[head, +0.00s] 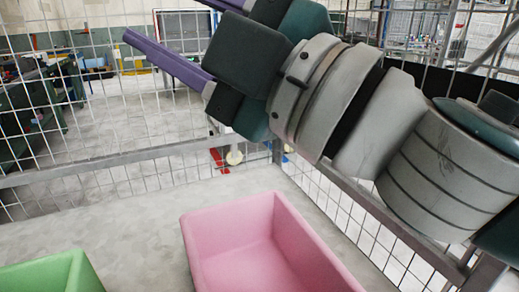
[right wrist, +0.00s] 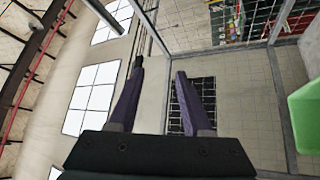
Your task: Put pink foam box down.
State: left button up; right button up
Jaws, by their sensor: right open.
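The pink foam box (head: 235,222) is at the bottom middle of the head view, open side up, on a pale grey surface (head: 150,222). The inside that shows is empty, and its near end is cut off by the frame. My right gripper (right wrist: 160,70) is open, with nothing between its purple fingers in the right wrist view. In the head view its arm comes in from the right, and the gripper is above and beyond the pink foam box, apart from it. My left gripper is not in view.
A green box (head: 48,274) stands at the lower left of the head view, with bare surface between it and the pink one. A green part (right wrist: 305,110) shows at the right wrist view's edge. A wire mesh fence (head: 115,165) with metal rails bounds the back and right.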

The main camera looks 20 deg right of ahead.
jog(key=s+d+f+m+g+h, duration=0.2)
jog(key=d+f+m+h, duration=0.5)
jog(key=d+f+m, duration=0.1)
jog(key=s+d+f+m+g+h, duration=0.2)
jog(key=d+f+m+h, duration=0.5)
jog(key=f+m, duration=0.15)
jog(key=s+f+m+g, duration=0.1)
jog(key=s+f+g, duration=0.4)
jog(key=s, duration=0.3)
jog(key=s+a+f+m+g+y, duration=0.1)
jog(key=s+f+g, duration=0.4)
jog(key=s, duration=0.4)
jog(key=shift+f, duration=0.2)
jog(key=shift+s+m, duration=0.1)
jog(key=shift+m, duration=0.15)
